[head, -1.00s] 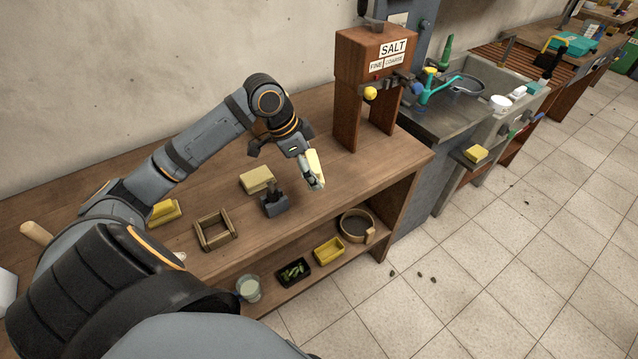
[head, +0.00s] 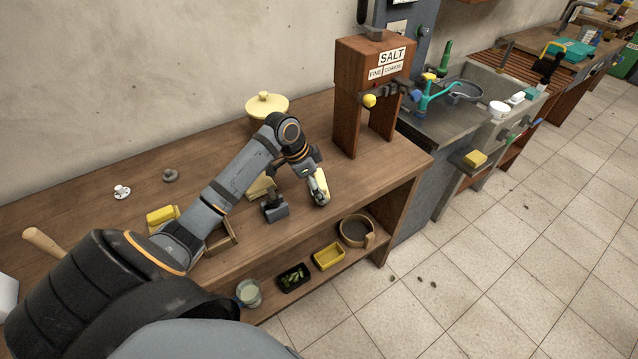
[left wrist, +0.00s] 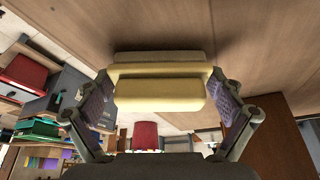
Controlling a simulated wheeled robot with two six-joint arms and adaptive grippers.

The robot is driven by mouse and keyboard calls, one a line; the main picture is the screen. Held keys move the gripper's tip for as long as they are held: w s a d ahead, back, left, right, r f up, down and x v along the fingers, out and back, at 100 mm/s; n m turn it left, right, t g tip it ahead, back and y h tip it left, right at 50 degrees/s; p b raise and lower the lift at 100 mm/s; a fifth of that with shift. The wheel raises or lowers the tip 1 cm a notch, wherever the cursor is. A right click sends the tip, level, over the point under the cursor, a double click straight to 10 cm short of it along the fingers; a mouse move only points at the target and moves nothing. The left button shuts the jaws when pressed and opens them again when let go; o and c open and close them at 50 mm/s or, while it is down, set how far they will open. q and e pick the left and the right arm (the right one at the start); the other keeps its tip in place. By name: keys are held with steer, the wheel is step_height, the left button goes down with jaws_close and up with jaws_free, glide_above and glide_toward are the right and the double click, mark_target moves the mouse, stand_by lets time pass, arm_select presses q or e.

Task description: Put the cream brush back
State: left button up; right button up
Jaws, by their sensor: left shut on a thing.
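My left gripper (head: 319,190) is shut on the cream brush (head: 322,182), near the front edge of the wooden bench, left of the salt stand. In the left wrist view, the cream brush (left wrist: 160,94) lies crosswise between the two finger pads (left wrist: 162,98), with a grey-brown strip along its far side facing the wood surface. I cannot tell whether it touches the bench. A grey block with a dark upright handle (head: 274,207) stands just left of the gripper. My right gripper is not in view.
The salt stand (head: 347,92) rises to the right. A cream block (head: 260,187), wooden frame (head: 232,236) and yellow block (head: 160,214) are partly behind my arm. A lidded cream pot (head: 266,104) stands behind. The lower shelf holds a yellow tray (head: 329,256) and round sieve (head: 368,240).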

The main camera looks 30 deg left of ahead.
arm_select(q)
steer(key=o, duration=0.8)
steer(key=shift+f, duration=0.15)
steer(key=shift+c, duration=0.2)
steer(key=v, duration=1.2)
steer(key=shift+r, duration=0.2)
steer(key=shift+d+f, duration=0.1)
